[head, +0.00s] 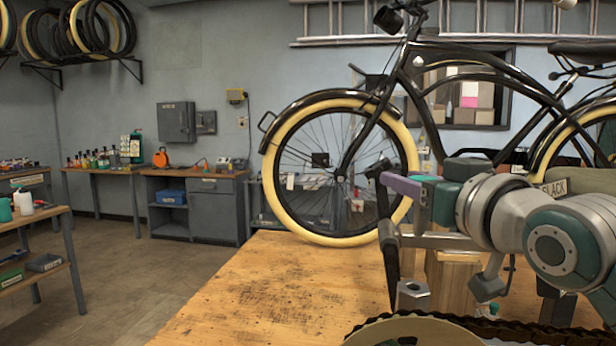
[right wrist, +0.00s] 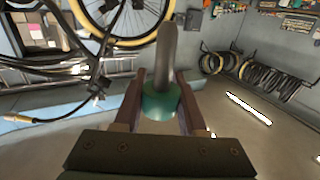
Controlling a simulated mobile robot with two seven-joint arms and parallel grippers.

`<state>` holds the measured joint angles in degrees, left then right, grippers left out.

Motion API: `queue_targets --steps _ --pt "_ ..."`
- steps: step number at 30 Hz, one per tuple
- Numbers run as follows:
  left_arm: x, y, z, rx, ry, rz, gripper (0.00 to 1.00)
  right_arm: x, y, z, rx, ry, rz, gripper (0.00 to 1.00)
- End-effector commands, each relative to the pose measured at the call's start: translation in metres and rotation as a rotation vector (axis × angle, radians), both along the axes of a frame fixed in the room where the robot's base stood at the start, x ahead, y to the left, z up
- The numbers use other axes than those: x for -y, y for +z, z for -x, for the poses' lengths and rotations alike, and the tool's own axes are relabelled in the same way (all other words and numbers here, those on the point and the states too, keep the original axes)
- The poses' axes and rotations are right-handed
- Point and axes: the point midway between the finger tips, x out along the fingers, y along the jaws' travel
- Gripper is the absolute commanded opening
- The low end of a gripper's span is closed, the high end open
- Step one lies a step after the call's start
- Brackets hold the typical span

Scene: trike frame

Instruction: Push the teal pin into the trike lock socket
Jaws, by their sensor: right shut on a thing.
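In the right wrist view the teal pin (right wrist: 160,102) sits between the two brown fingers of my right gripper (right wrist: 160,78). The gripper is shut on it. A grey, rounded shaft rises from the teal part past the fingertips. In the head view my right gripper (head: 388,184) reaches in from the right, its purplish finger pointing left beside a dark upright bar (head: 391,250). The pin is hard to tell apart from the gripper there. I cannot pick out the trike lock socket in either view. My left gripper is not in view.
A wooden workbench (head: 260,285) fills the front, bare at its left. A black bicycle with cream tyres (head: 278,205) stands behind my right gripper. A metal hex piece (head: 412,293) and a chain-edged disc (head: 420,332) are near the front. Side benches line the back left.

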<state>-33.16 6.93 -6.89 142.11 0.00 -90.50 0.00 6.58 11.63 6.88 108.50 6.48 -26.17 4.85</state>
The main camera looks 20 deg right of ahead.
Motion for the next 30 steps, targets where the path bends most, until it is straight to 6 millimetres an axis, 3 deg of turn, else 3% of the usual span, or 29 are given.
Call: queue_targets --steps 16,30 --pt "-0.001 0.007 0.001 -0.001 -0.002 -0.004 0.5 0.0 0.001 0.001 0.0 0.0 -0.001 0.0" --pt "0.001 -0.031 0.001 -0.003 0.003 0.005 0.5 0.0 -0.049 0.001 -0.001 0.0 0.0 0.0"
